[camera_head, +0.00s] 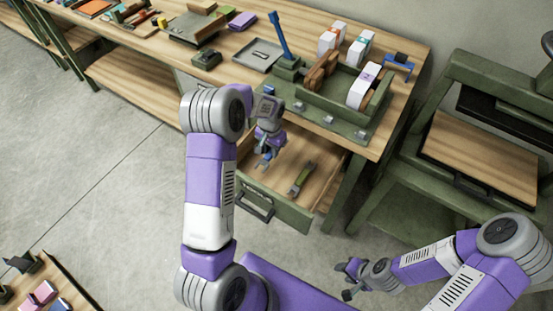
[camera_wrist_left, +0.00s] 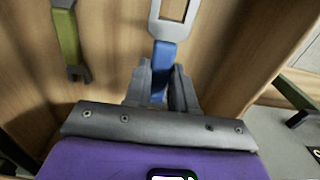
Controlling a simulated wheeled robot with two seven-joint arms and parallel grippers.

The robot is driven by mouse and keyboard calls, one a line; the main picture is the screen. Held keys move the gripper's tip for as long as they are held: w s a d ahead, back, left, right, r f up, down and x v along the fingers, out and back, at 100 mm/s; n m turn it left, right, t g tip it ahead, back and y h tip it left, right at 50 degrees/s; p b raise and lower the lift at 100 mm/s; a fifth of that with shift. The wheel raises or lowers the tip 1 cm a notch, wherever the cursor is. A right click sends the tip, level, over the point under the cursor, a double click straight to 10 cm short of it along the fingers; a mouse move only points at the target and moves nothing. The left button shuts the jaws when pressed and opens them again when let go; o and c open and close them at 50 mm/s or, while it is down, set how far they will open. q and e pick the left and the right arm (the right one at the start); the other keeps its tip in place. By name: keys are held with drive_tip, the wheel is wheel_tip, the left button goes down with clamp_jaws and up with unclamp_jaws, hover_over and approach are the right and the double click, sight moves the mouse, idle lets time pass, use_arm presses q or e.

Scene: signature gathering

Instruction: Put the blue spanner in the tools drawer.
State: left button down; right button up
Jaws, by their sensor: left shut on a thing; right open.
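The drawer (camera_head: 268,207) under the workbench is pulled open, with its wooden floor in view. My left gripper (camera_head: 264,157) is over the drawer's left part. In the left wrist view this gripper (camera_wrist_left: 158,85) is shut on the blue handle of the blue spanner (camera_wrist_left: 165,55), whose grey head points away from the gripper. I cannot tell whether the spanner touches the drawer floor. A green spanner (camera_head: 301,179) lies in the drawer to the right; it also shows in the left wrist view (camera_wrist_left: 67,40). My right gripper (camera_head: 346,279) is open and empty, away from the drawer.
The workbench top (camera_head: 398,118) holds a green caddy (camera_head: 330,103) with white boxes, a grey tray (camera_head: 258,55) and other items. A green stand (camera_head: 480,160) with a wooden surface is at the right. The drawer's middle floor is clear.

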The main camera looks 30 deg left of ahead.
sight(272, 163)
use_arm(q)
drive_tip(key=shift+f+b, duration=0.5)
drive_tip(key=shift+f, duration=1.9)
drive_tip(key=shift+f, duration=0.15)
drive_tip(key=c, duration=1.4)
unclamp_jaws()
drive_tip(key=shift+f, duration=0.1)
drive_tip(key=o, duration=0.5)
wheel_tip(272, 163, up, 12)
drive_tip(key=p, duration=0.2)
drive_tip(key=shift+r+p, duration=0.25)
drive_tip(key=shift+p, duration=0.15)
